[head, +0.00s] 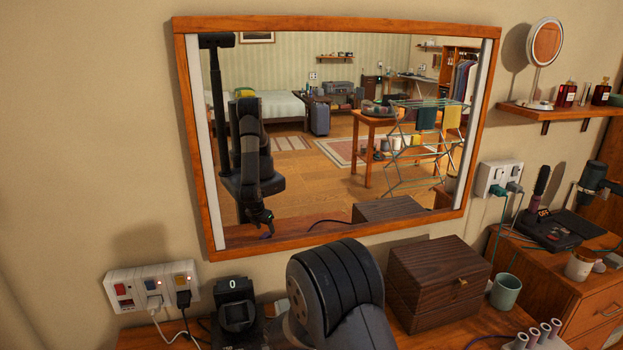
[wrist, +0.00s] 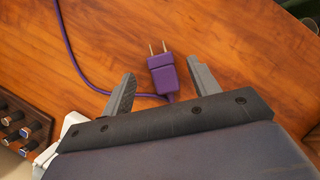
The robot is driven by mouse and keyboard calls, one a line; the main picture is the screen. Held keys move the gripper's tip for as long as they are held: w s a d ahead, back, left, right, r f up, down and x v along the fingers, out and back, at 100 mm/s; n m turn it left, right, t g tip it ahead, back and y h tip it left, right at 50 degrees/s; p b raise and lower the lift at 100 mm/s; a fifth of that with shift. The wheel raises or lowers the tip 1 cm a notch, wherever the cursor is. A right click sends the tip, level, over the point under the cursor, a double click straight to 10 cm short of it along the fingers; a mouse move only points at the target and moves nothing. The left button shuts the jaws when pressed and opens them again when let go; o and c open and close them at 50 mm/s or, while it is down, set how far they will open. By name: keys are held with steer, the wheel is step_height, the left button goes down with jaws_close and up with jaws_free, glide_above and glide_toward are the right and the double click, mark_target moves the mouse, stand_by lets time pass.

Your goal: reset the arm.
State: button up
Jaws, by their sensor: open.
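My gripper (wrist: 161,72) is open in the wrist view, its two grey fingers spread apart over a wooden tabletop (wrist: 215,28). A purple two-pin plug (wrist: 162,76) with a purple cord (wrist: 75,55) shows between the fingers, with a gap on each side. Its pins point away from my palm, and I cannot tell its height relative to the fingertips. In the head view my dark arm (head: 335,285) bends over the table at bottom centre and the gripper itself is hidden. The wall mirror (head: 205,190) reflects my arm hanging down.
A dark wooden box (head: 440,275) and a green mug (head: 505,291) stand right of my arm. A wall socket strip (head: 150,287) with plugs is at lower left. In the wrist view a panel with knobs (wrist: 22,122) sits at left.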

steer(key=b+v, duration=0.1)
steer(key=v, duration=0.7)
steer(key=p+x, duration=0.1)
steer(key=x, duration=0.9)
steer(key=shift+s+d+p, duration=0.1)
steer(key=shift+s+p, duration=0.05)
steer(key=shift+p, duration=0.25)
step_height(320, 180, up, 12)
steer(key=p, duration=0.7)
steer(key=shift+f, duration=0.15)
